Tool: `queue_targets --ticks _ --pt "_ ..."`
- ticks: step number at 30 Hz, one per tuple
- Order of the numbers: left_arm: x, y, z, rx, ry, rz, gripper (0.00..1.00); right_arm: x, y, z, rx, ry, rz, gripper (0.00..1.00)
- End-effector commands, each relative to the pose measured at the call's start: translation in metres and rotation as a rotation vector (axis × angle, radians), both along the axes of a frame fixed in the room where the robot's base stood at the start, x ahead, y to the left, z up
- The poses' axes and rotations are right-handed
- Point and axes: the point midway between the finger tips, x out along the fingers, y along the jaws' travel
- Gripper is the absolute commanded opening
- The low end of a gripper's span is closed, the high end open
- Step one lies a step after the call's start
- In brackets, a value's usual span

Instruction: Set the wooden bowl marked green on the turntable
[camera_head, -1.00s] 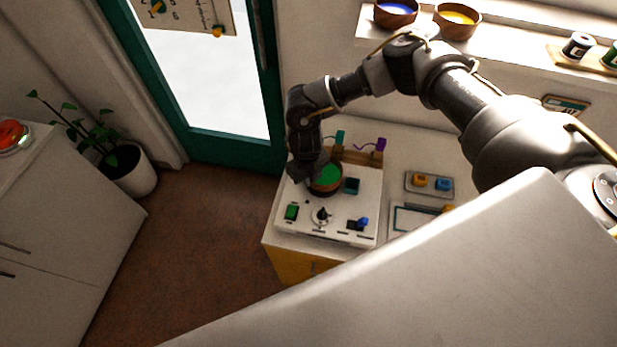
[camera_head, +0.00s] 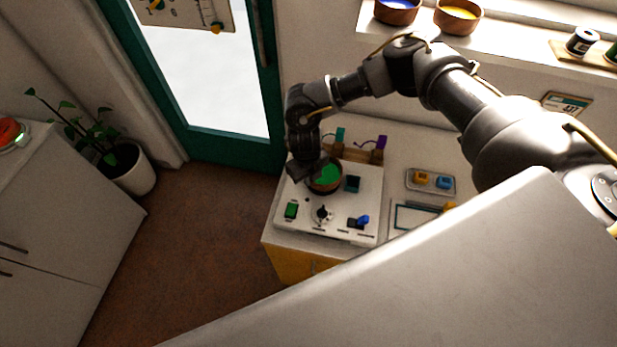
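The wooden bowl marked green (camera_head: 327,175) sits upright on the white board (camera_head: 338,228), near its back left part. Its inside shows green. My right gripper (camera_head: 305,169) is at the bowl's left rim, coming down from above. Its fingers look spread, one out to the left of the bowl and one over the rim. Whether a finger touches the bowl is too small to tell. The turntable cannot be made out; whatever lies under the bowl is hidden. My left gripper is not in view.
The board also carries a green switch (camera_head: 291,210), a knob (camera_head: 322,214), and a blue lever (camera_head: 362,220). A tray with small blocks (camera_head: 430,182) lies to the right. Blue (camera_head: 396,12) and yellow (camera_head: 458,15) bowls stand on the sill.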

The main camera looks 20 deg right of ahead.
Motion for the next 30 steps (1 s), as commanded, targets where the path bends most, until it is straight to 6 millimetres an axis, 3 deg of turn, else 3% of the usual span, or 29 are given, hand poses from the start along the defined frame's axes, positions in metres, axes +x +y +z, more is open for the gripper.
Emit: queue_targets --ticks 19,21,25,30 --pt "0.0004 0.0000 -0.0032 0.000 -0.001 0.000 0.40 0.0007 0.0002 -0.0010 0.000 0.000 -0.001 0.00" --pt "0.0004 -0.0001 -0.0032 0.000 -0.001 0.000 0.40 0.0008 0.0002 -0.0009 0.000 0.000 -0.001 0.13" --pt "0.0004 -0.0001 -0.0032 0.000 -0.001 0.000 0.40 0.0009 0.0003 -0.0009 0.000 0.000 -0.001 0.29" --pt "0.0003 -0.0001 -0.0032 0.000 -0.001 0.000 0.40 0.0008 0.0004 -0.0009 0.000 0.000 -0.001 0.29"
